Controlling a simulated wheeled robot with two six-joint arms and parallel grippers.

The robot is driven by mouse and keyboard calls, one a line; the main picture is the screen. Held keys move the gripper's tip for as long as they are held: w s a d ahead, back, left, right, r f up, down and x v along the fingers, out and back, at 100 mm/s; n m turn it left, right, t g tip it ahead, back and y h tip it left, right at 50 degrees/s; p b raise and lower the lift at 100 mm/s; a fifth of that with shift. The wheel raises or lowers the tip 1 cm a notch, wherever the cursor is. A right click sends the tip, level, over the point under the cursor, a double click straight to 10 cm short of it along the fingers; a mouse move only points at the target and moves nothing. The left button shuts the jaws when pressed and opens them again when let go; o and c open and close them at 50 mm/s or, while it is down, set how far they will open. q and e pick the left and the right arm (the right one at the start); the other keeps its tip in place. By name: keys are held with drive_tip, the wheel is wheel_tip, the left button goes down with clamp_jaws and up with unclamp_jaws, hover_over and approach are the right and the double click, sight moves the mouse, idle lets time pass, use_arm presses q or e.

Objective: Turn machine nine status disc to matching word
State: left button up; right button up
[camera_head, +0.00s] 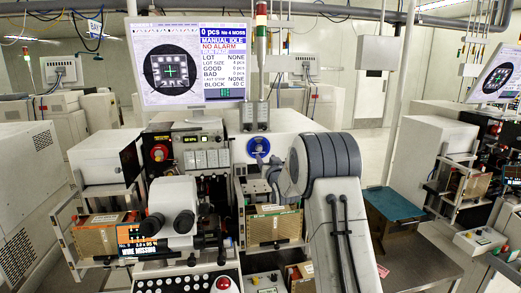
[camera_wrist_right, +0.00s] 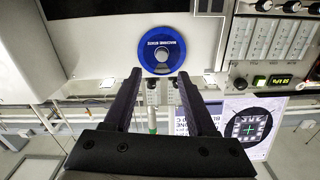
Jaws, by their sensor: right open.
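The status disc (camera_head: 258,148) is a round blue dial with a pale centre on the white front of the machine, below the signal tower. In the right wrist view the blue disc (camera_wrist_right: 163,42) shows upside down, with small white lettering too blurred to read surely. My right gripper (camera_wrist_right: 160,74) is open, its two dark fingers pointing toward the disc with nothing held. The disc appears just beyond the fingertips; contact is not visible. In the head view the right gripper (camera_head: 262,171) is small and partly hidden by my arm. A small display (camera_head: 140,240) reads "No. 9" and "WIRE MISSING".
A large monitor (camera_head: 197,65) reads "MANUAL IDLE" and "NO ALARM". The signal tower (camera_head: 261,40) stands above the disc. A white microscope head (camera_head: 172,205) and a control panel with a red button (camera_head: 224,284) are in front. A teal mat (camera_head: 392,204) lies at right.

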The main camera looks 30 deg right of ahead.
sight(260, 150)
drive_tip(key=p+x, duration=0.1)
drive_tip(key=x, duration=0.1)
drive_tip(key=p+x, duration=0.1)
drive_tip(key=x, duration=0.1)
drive_tip(key=p+x, duration=0.1)
drive_tip(key=x, duration=0.2)
drive_tip(key=shift+w+a, duration=0.1)
drive_tip(key=shift+a, duration=0.15)
drive_tip(key=shift+p+x, duration=0.3)
drive_tip(key=shift+x, duration=0.55)
drive_tip(key=shift+c, duration=0.4)
clamp_jaws()
